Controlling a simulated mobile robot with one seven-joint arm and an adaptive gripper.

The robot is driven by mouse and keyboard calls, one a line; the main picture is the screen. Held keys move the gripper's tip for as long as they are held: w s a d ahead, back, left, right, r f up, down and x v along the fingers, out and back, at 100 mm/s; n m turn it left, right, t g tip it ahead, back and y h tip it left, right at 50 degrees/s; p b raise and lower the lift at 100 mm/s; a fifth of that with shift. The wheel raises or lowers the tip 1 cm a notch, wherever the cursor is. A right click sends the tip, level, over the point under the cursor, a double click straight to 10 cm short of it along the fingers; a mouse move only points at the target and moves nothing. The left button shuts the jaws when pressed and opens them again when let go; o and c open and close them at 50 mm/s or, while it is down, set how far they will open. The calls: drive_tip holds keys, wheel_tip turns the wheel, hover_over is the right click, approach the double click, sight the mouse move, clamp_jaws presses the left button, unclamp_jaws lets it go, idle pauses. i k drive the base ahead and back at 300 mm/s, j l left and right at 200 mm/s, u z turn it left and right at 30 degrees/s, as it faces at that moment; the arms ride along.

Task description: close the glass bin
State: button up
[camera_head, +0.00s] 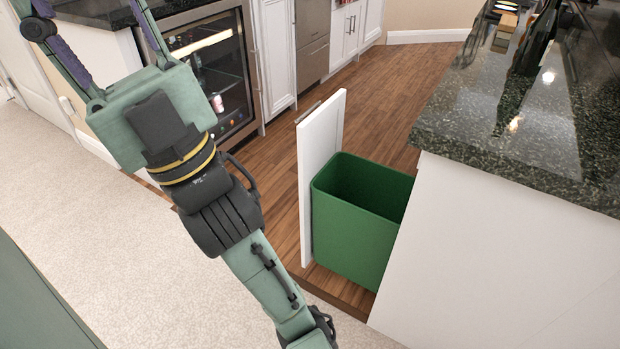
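The glass bin is a green, open-topped container (355,225) sticking out of the side of the white island cabinet. A white front panel (320,170) stands upright at its left end, with a metal handle (308,113) near its top on the far side. The bin is pulled well out, and its right end is hidden behind the cabinet's white side. My gripper (93,22) is at the upper left, well apart from the panel. Its two fingers are spread wide, with nothing seen between them. The fingertips run to or past the top edge of the picture.
A dark granite countertop (490,125) with a dark bottle (537,40) overhangs the cabinet at right. A glass-door fridge (210,70) and white cabinets (275,50) stand at the back. Wood floor (270,160) left of the panel is clear; pale carpet (150,270) lies in front.

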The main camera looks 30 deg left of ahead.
sight(353, 207)
drive_tip(key=j+z, duration=0.25)
drive_tip(key=j, duration=1.3)
drive_tip(key=k+j+z, duration=0.2)
drive_tip(key=j, duration=1.35)
drive_tip(key=i, duration=0.1)
